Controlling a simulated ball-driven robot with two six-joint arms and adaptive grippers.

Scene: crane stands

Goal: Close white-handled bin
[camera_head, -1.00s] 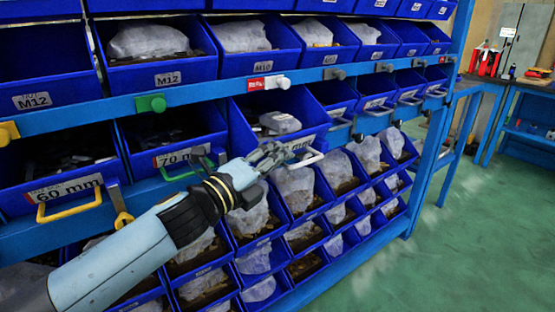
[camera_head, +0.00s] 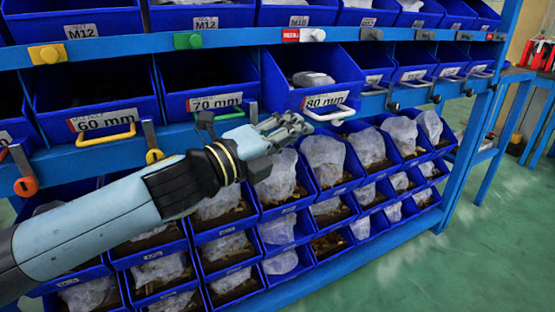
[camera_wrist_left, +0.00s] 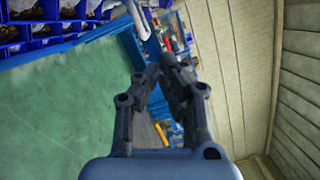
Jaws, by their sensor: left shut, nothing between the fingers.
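The white-handled bin (camera_head: 303,75) is a blue bin labelled 80 mm, in the middle row of the rack. It stands out further than its neighbours and holds a pale lump. Its white handle (camera_head: 330,115) is low on its front. My left gripper (camera_head: 302,125) is shut and empty, just below the bin's front at the handle's left end. I cannot tell whether it touches the handle. In the left wrist view my fingers (camera_wrist_left: 163,76) meet at the tips, and a white curved piece, probably the handle, shows above them (camera_wrist_left: 136,18). My right gripper is not in view.
The 70 mm bin (camera_head: 208,78) and the yellow-handled 60 mm bin (camera_head: 95,95) stand to the left. Smaller bins with bagged parts (camera_head: 325,165) fill the rack below. A blue rail (camera_head: 175,142) runs under the middle row. Green floor (camera_head: 480,240) is free at right.

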